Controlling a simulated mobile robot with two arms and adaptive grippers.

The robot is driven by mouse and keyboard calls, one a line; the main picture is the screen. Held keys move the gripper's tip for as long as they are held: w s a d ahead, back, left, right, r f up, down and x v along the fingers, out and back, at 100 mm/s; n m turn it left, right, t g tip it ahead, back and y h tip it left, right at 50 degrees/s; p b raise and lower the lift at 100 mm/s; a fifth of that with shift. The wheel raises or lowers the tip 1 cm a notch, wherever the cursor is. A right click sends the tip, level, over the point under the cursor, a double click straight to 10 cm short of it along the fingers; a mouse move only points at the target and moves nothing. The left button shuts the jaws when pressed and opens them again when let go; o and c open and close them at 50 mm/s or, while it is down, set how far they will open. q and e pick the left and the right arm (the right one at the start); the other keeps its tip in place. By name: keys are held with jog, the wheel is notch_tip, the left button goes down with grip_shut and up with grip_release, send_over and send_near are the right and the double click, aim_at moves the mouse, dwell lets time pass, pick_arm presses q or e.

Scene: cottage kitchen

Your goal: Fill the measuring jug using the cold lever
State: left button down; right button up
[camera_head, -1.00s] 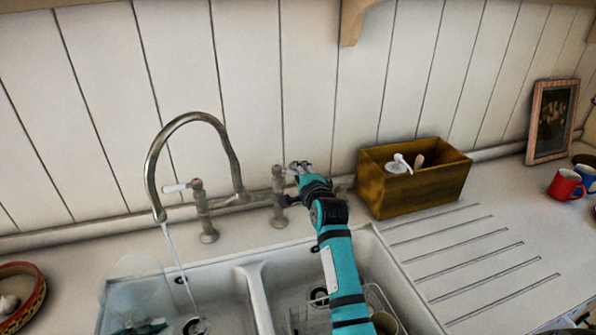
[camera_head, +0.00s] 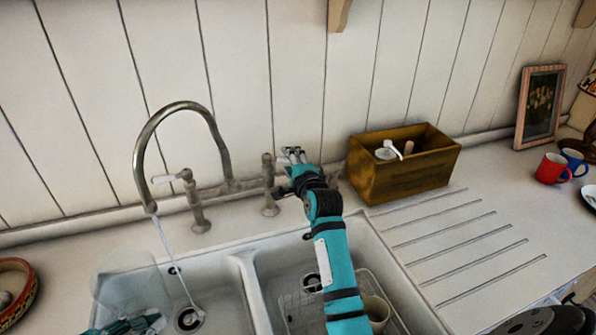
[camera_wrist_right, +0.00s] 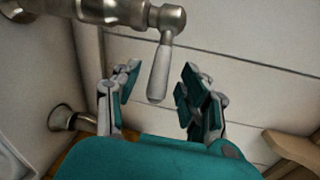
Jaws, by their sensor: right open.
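A brass bridge tap (camera_head: 182,106) stands behind the double sink, and a thin water stream (camera_head: 170,250) runs from its spout. The clear measuring jug (camera_head: 128,277) is over the left basin; the stream appears to pass its right side towards the drain. My left gripper (camera_head: 140,324) is at the jug's lower part and appears shut on it, its fingers partly hidden. The left lever (camera_head: 165,178) has a white handle. My right gripper (camera_head: 293,153) is at the right lever; in the right wrist view its open fingers (camera_wrist_right: 155,95) stand either side of the lever handle (camera_wrist_right: 159,72), apparently not touching it.
A wooden box (camera_head: 405,180) with a pump dispenser (camera_head: 386,151) stands right of the tap, close to my right gripper. The ridged drainboard (camera_head: 465,245) is clear. A bowl (camera_head: 15,290) sits at left.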

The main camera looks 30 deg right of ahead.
jog(key=v, duration=1)
jog(key=shift+s, duration=0.2)
jog(key=shift+a, duration=0.1)
jog(key=shift+c, duration=0.4)
jog(key=shift+w+a+r, duration=0.1)
jog(key=shift+w, duration=0.15)
jog(key=shift+c, duration=1.3)
jog(key=w+a+n+g, duration=0.1)
jog(key=w+n, duration=0.1)
jog(key=w+a+r+n+g+y, duration=0.1)
jog(key=w+n, duration=0.2)
jog(key=w+a+r+n+g, duration=0.1)
jog(key=w+n, duration=0.2)
jog(key=shift+w+r+y, duration=0.1)
jog(key=shift+w+y, duration=0.15)
jog(key=shift+y, duration=0.05)
grip_shut()
jog(key=w+d+r+n+g+h, duration=0.1)
jog(key=d+r+n+g+h, duration=0.2)
jog(key=d+r+n+g, duration=0.35)
jog(key=w+x, duration=0.1)
jog(key=x, duration=0.9)
jog(key=shift+n+t, duration=0.35)
jog(key=shift+n, duration=0.1)
jog(key=shift+s+a, duration=0.65)
jog(key=shift+s, duration=0.25)
jog(key=shift+s+a, duration=0.65)
jog(key=shift+s, duration=0.2)
